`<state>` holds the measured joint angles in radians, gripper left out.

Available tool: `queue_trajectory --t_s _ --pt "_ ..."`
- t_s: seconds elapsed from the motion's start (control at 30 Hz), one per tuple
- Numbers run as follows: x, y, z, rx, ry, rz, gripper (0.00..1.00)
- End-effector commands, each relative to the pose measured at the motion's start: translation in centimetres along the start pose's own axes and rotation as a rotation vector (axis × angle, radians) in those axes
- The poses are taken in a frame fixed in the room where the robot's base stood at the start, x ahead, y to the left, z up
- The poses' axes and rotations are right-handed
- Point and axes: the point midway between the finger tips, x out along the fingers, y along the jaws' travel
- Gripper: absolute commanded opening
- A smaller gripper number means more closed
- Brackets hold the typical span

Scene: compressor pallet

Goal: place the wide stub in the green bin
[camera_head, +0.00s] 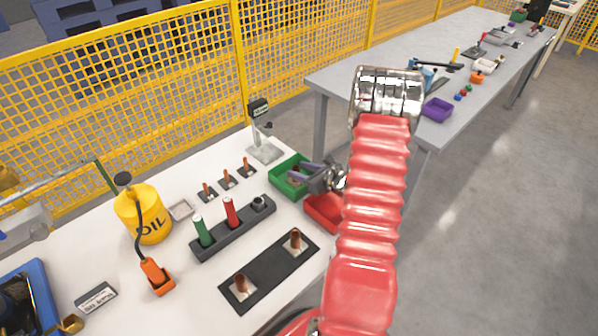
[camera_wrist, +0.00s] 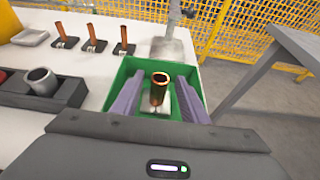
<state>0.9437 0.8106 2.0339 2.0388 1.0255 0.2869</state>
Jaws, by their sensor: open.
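A copper stub on a light square base (camera_wrist: 160,93), which looks like the wide stub, stands roughly upright inside the green bin (camera_wrist: 117,76). The green bin also shows in the head view (camera_head: 280,184), where my arm partly covers the scene. My gripper (camera_wrist: 160,74) is open, with one purple-grey finger on each side of the stub and visible gaps between. In the head view my gripper (camera_head: 300,171) reaches over the bin from the right. The stub inside is hard to make out there.
A red bin (camera_head: 322,212) sits beside the green one, partly behind my arm. A black plate (camera_head: 268,272) holds two copper stubs. A dark rack (camera_head: 215,242) holds green and red cylinders. Several small stubs (camera_head: 227,180) and a grey stand (camera_head: 263,151) are close by.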

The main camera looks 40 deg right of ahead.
Motion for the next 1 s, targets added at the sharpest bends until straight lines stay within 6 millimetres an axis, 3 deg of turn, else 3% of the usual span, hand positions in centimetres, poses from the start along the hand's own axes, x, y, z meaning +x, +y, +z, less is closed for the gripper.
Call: queue_trajectory --t_s 0.6,0.8,1.0 --pt "-9.7 -0.1 0.0 0.001 -0.001 -0.003 0.4" --pt "-11.4 0.0 0.0 0.001 0.0 -0.001 0.4" --pt "-11.7 0.0 0.0 0.0 0.0 0.0 0.4"
